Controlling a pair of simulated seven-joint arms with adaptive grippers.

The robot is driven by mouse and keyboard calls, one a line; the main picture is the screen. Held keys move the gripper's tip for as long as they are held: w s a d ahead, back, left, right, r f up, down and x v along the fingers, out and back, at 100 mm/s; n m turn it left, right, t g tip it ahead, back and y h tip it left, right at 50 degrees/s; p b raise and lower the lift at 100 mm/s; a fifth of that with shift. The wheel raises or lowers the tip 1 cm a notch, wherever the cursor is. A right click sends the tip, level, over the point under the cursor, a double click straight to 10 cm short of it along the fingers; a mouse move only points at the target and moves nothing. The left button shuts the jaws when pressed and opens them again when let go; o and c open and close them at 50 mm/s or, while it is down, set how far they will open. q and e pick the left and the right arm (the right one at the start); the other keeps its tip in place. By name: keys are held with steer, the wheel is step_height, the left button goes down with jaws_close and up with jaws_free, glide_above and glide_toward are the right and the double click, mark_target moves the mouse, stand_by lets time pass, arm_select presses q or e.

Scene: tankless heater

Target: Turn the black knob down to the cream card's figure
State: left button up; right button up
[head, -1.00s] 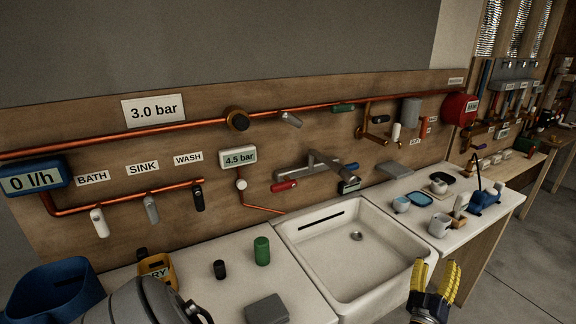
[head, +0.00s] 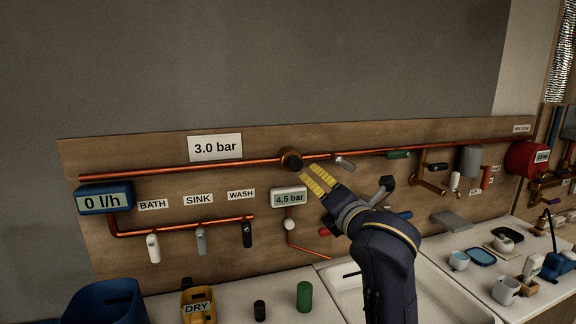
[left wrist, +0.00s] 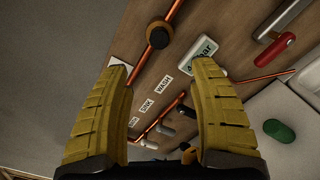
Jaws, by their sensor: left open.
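The black knob (head: 291,160) with a brass-coloured collar sits on the copper pipe; it also shows in the left wrist view (left wrist: 159,36). The cream card (head: 215,148) above the pipe reads 3.0 bar. The pressure display (head: 289,198) below the knob reads 4.5 bar. My left gripper (head: 307,174) is open, its yellow fingers raised just below and right of the knob in the head view. In the left wrist view its fingertips (left wrist: 162,66) are apart, with the knob beyond the gap between them. They look clear of it. My right gripper is not in view.
A blue display (head: 104,198) reads 0 l/h. Taps hang under BATH, SINK and WASH labels. A green cylinder (head: 304,296) and a yellow DRY container (head: 198,304) stand on the counter.

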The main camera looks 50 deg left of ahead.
mark_target(297, 165)
arm_select(q)
steer(key=x, duration=1.7)
steer(key=shift+s+a, duration=0.15)
steer(key=shift+a, duration=0.15)
steer(key=shift+c, duration=0.4)
steer(key=c, duration=1.2)
steer(key=shift+c, duration=0.2)
